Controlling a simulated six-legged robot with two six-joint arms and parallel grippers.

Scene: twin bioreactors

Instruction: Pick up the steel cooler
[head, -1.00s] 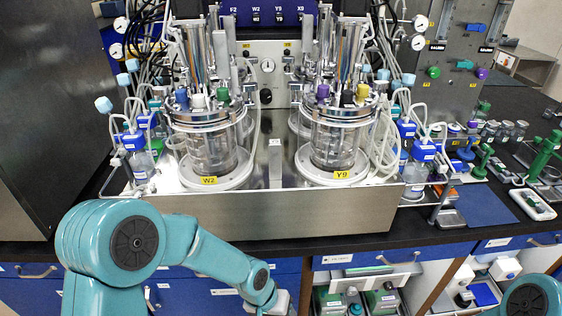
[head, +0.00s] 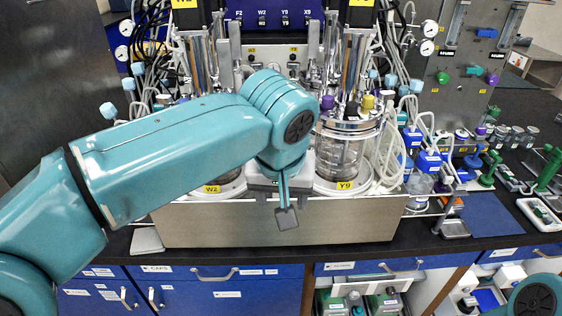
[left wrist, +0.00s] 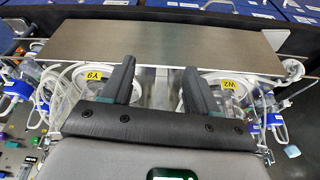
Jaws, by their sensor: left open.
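Tall shiny steel cylinders (head: 357,58) rise from the lids of the twin glass vessels. I cannot tell for certain which part is the steel cooler. The right vessel (head: 338,155) is labelled Y9. The left vessel, labelled W2, is largely hidden behind my left arm. My left gripper (head: 285,212) is in front of the gap between the vessels, its fingers pointing down over the steel tray front. In the left wrist view my left gripper (left wrist: 158,80) is open and empty, its fingers apart with the Y9 and W2 labels beyond. My right gripper is out of view.
A steel tray (head: 345,222) holds both vessels on the black bench. Tubes and blue-capped bottles (head: 428,160) crowd the right side. Blue drawers (head: 225,290) are below.

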